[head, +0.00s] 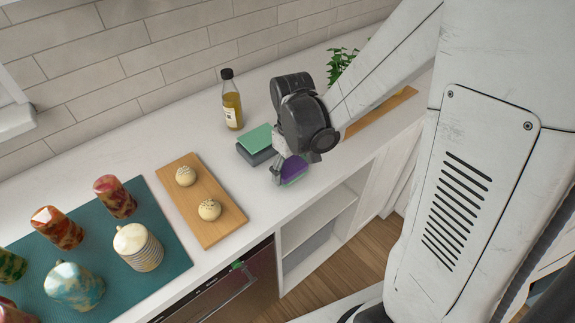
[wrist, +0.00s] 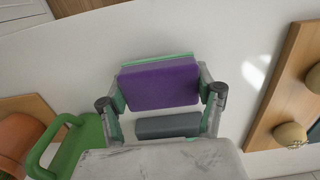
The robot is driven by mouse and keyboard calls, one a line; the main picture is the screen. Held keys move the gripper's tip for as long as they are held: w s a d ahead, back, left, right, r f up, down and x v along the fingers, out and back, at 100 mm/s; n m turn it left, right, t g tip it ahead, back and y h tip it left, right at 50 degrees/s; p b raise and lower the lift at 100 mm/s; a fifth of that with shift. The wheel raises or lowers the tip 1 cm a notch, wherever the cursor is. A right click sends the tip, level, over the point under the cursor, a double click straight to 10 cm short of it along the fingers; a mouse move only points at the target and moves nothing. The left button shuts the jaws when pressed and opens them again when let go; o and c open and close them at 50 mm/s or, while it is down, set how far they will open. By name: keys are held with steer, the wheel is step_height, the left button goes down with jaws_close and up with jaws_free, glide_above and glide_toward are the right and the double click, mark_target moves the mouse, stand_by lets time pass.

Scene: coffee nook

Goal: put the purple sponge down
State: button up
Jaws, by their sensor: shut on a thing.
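The purple sponge (wrist: 160,86) is between the two fingertips of my gripper (wrist: 163,95) in the wrist view, with a thin green layer along its far edge. In the head view my gripper (head: 286,168) points down over the front part of the white counter, and the purple sponge (head: 295,168) partly shows beside the fingers. I cannot tell whether the sponge touches the counter. A green-topped dark grey sponge (head: 254,141) lies just left of my gripper; a grey block (wrist: 168,126) shows between my fingers in the wrist view.
A wooden board (head: 184,209) with two round buns is to the left, beside a teal mat (head: 166,244) with several cups. An oil bottle (head: 232,104) stands behind. A green handled object (wrist: 82,140) and a terracotta pot (wrist: 20,138) are near my gripper. The counter edge is close.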

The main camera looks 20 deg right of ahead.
steer(key=shift+f, duration=0.65)
steer(key=shift+f, duration=0.25)
steer(key=o, duration=1.5)
steer(key=shift+r, duration=0.1)
steer(key=shift+c, duration=0.2)
steer(key=shift+r, duration=0.15)
